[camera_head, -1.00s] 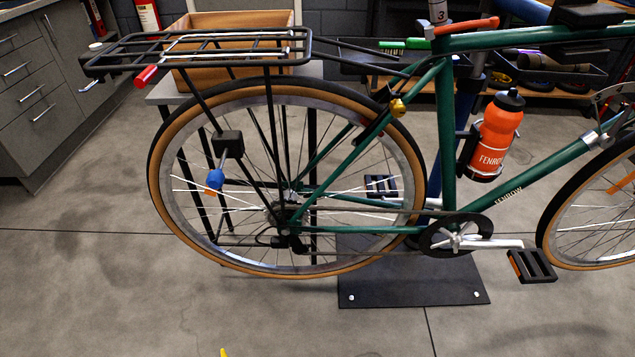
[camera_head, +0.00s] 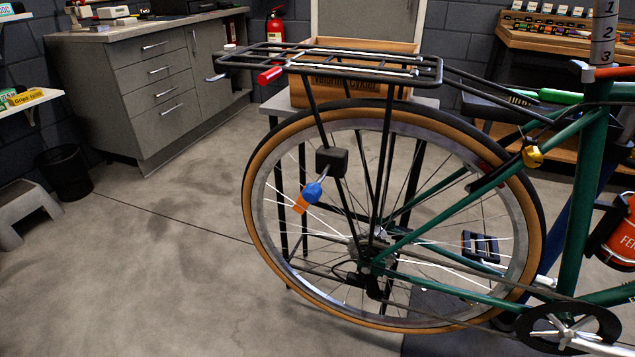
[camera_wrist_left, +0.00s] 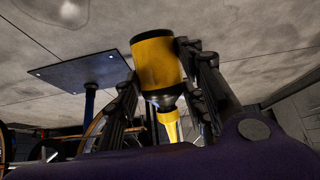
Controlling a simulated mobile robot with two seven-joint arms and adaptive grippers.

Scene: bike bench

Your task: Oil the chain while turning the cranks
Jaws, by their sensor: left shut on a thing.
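A green bicycle (camera_head: 450,215) stands with its rear wheel (camera_head: 262,251) in the middle of the head view. Its chainring and crank (camera_head: 568,332) are at the lower right, cut by the frame's edge. The rear hub and derailleur (camera_head: 371,271) sit at the wheel's centre, with the thin dark chain running toward the chainring. One pedal (camera_head: 480,247) shows through the spokes; the near pedal is out of view. In the left wrist view my left gripper (camera_wrist_left: 157,66) is shut on a yellow bottle (camera_wrist_left: 156,52) with a dark collar and yellow nozzle. My right gripper shows in neither view.
A black rack (camera_head: 340,62) with a red-ended part sits over the wheel, before a wooden box (camera_head: 350,90) on a small table. Grey cabinets (camera_head: 150,85), a bin (camera_head: 64,172) and a step stool (camera_head: 28,208) stand left. The floor left of the wheel is clear.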

